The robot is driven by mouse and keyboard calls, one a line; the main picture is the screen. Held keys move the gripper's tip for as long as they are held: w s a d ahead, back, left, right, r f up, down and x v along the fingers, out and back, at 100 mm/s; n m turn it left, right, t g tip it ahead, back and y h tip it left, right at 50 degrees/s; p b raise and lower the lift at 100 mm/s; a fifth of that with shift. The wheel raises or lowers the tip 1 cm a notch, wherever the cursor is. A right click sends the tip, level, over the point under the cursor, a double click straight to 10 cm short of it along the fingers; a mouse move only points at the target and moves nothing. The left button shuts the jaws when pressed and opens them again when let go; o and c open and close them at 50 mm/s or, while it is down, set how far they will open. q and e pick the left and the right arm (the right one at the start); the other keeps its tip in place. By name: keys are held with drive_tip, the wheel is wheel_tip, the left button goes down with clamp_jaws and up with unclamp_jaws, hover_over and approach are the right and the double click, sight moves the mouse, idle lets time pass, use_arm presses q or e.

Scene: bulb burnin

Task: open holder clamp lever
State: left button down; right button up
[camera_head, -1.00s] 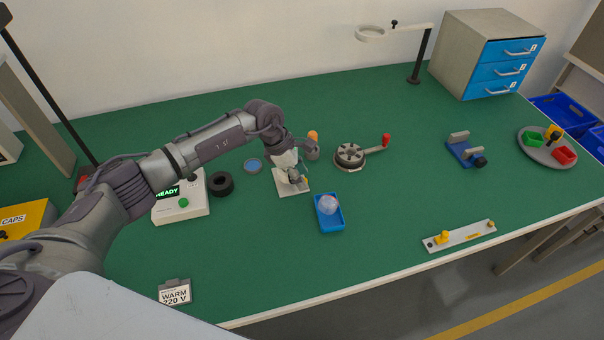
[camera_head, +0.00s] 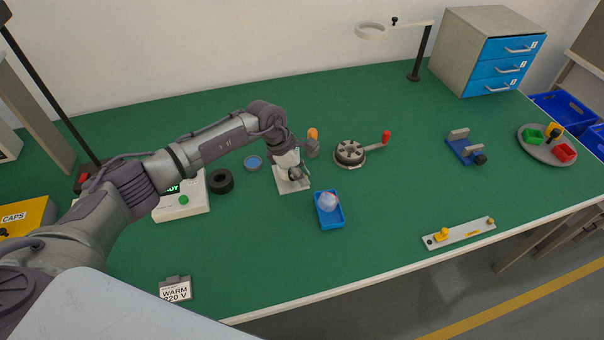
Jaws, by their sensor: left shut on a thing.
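The holder is a pale square base (camera_head: 285,189) near the middle of the green bench, with small fittings on top. My left gripper (camera_head: 295,178) is directly over it, pointing down, and is shut on a small part there. That part looks like the clamp lever, but my fingers and wrist hide most of it, so its angle cannot be told. My right gripper is not in view.
A blue tray (camera_head: 330,222) with a clear bulb (camera_head: 328,202) lies just right of the holder. An orange-topped grey piece (camera_head: 312,143) stands close behind. A round grey fixture (camera_head: 348,154) with a red-knobbed handle is farther right. The front middle bench is clear.

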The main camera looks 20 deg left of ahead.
use_arm(q)
drive_tip(key=n, duration=0.1)
drive_tip(key=w+n+t, duration=0.1)
drive_tip(key=shift+d+n+y, duration=0.2)
drive_tip(key=shift+n+y, duration=0.1)
drive_tip(key=shift+n, duration=0.1)
drive_tip(key=n, duration=0.1)
drive_tip(key=w+n+t+y+b, duration=0.1)
drive_tip(key=n, duration=0.1)
drive_tip(key=shift+w+d+n, duration=0.1)
drive_tip(key=shift+n, duration=0.2)
drive_tip(key=n, duration=0.1)
drive_tip(key=w+n+y+b, duration=0.1)
drive_tip(key=n, duration=0.1)
drive_tip(key=shift+t, duration=0.3)
drive_tip(key=shift+w+a+n+y+b, duration=0.2)
drive_tip(key=shift+n+y+b, duration=0.1)
drive_tip(key=shift+n, duration=0.3)
drive_tip(key=shift+w+a+n+y+b, duration=0.1)
drive_tip(key=shift+w+n+y+b, duration=0.15)
drive_tip(key=shift+n, duration=0.35)
drive_tip(key=c, duration=1.1)
unclamp_jaws()
